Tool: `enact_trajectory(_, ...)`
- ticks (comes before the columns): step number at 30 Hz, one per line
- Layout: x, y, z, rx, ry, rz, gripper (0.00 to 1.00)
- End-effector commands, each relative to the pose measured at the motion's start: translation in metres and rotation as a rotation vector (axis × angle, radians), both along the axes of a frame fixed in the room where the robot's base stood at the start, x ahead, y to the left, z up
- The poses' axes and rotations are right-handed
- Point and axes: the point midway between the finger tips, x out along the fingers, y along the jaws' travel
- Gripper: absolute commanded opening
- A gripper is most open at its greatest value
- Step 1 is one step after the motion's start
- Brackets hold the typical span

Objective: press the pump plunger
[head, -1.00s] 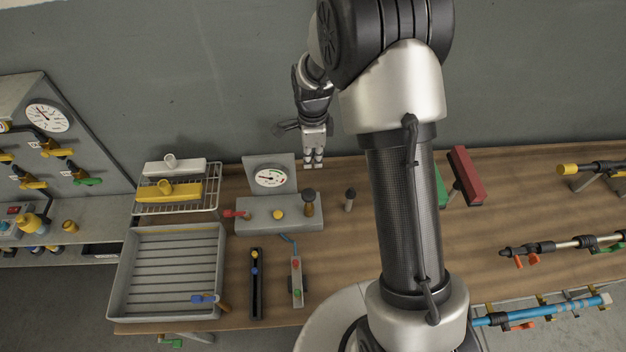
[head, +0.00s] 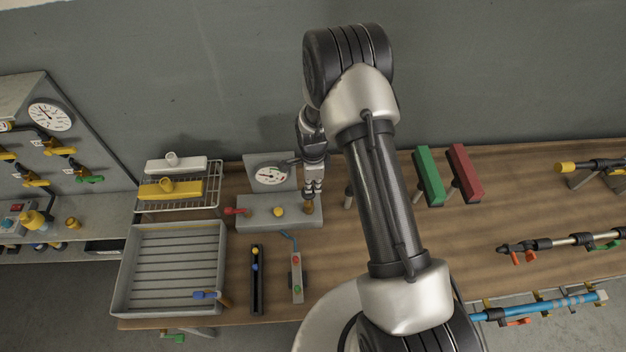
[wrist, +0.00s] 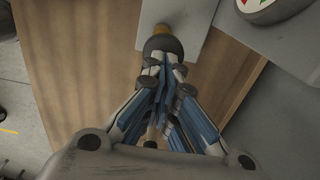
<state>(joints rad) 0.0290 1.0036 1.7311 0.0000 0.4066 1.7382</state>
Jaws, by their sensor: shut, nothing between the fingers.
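The pump is a grey box (head: 262,215) on the wooden bench, with a white dial gauge (head: 270,176) on an upright plate behind it. Its plunger has a brass stem (head: 309,207) at the box's right end; the gripper hides the knob in the head view. In the wrist view the dark round knob (wrist: 160,43) shows on its brass stem (wrist: 162,29). My gripper (head: 313,192) is shut and empty, pointing down at the knob. In the wrist view its fingertips (wrist: 165,62) overlap the knob's near edge; I cannot tell whether they touch it.
A red lever (head: 235,211) and a yellow button (head: 278,211) sit on the same box. A grey ribbed tray (head: 120,275) and a wire rack (head: 215,188) stand left. A green block (head: 429,176) and a red block (head: 466,172) stand right.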

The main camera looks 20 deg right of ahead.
Motion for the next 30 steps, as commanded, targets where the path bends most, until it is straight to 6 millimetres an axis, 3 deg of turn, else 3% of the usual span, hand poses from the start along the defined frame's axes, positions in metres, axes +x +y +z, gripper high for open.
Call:
enact_trajectory(11,0.000,0.000,-0.005,0.000,0.000,0.000,0.00)
enact_trajectory(21,0.000,0.000,-0.047,0.000,0.001,0.000,0.00)
enact_trajectory(30,-0.001,0.000,-0.047,0.001,0.003,0.000,0.00)
